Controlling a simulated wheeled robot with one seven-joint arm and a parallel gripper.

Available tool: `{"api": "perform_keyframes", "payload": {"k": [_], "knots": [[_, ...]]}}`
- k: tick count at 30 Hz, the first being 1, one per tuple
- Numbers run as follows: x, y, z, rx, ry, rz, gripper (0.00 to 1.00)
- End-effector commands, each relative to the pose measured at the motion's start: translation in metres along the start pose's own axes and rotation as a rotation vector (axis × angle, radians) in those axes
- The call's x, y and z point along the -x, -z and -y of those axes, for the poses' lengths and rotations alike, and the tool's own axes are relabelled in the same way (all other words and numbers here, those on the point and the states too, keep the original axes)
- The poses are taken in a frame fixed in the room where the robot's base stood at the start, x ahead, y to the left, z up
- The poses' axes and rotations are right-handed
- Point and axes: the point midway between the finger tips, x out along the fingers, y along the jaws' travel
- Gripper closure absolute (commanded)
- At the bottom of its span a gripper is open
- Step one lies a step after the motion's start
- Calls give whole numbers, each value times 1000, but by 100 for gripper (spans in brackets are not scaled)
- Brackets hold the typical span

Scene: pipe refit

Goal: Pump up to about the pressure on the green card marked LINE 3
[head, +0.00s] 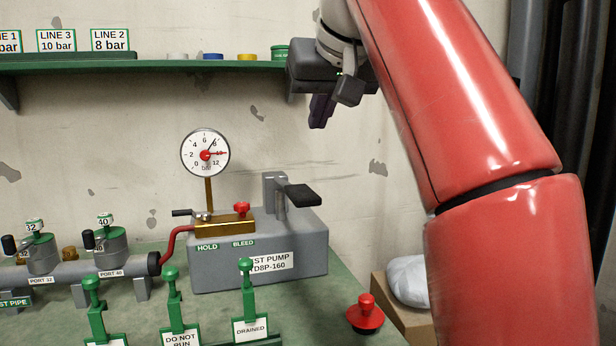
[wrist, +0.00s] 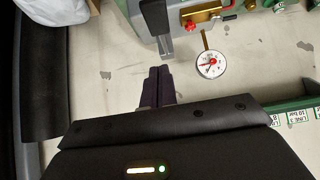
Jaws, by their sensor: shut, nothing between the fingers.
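The LINE 3 card (head: 56,41) reads 10 bar and stands on the wall shelf. The grey test pump (head: 258,262) sits on the green bench, its black-ended lever (head: 302,195) sticking out to the right. The round gauge (head: 205,153) stands above the brass block; its black needle points up and right, around 7 to 8, and a red pointer lies near 10. My gripper (head: 319,122) is shut and empty, above the lever and apart from it. In the wrist view the closed fingers (wrist: 158,76) are near the lever (wrist: 155,18); the gauge (wrist: 211,64) also shows.
A red knob (head: 241,209) and a small black-handled valve (head: 186,213) are on the brass block (head: 225,226). The shelf (head: 150,66) runs along the wall above. Green-handled signs stand at the bench front, a red push button (head: 365,314) at right. The pipe (head: 75,272) lies left.

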Motion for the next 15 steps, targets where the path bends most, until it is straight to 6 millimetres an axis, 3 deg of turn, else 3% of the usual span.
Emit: {"api": "perform_keyframes", "payload": {"k": [7, 15], "knots": [[-24, -1, 0, 0, 0, 4, 100], [-84, -1, 0, 0, 0, 5, 100]]}}
